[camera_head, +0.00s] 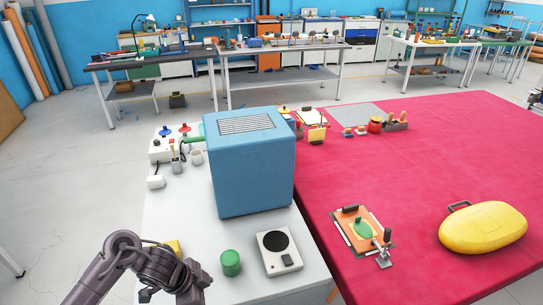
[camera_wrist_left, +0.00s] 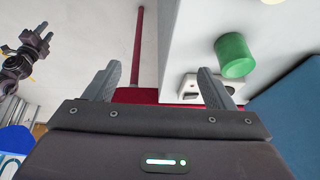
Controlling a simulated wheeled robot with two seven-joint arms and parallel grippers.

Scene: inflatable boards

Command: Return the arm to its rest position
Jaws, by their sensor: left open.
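My left arm (camera_head: 125,255) comes in from the bottom left of the head view, bent at its joints, over the near left corner of the white table. Its fingertips cannot be made out there. In the left wrist view my left gripper (camera_wrist_left: 158,75) is open, its two fingers wide apart with nothing between them. A green cylinder (camera_wrist_left: 234,55) shows beyond the right finger; in the head view the cylinder (camera_head: 231,263) stands right of the arm. A dark arm end, apparently my right gripper (camera_wrist_left: 38,38), shows small at the left of the wrist view; its jaw state is unclear.
A white device with a black disc (camera_head: 278,250) sits right of the cylinder. A blue box (camera_head: 250,165) stands behind them. A yellow object (camera_head: 174,246) is partly behind the arm. The red table (camera_head: 430,160) holds a yellow case (camera_head: 483,227) and a clamped orange board (camera_head: 352,233). Floor at left is clear.

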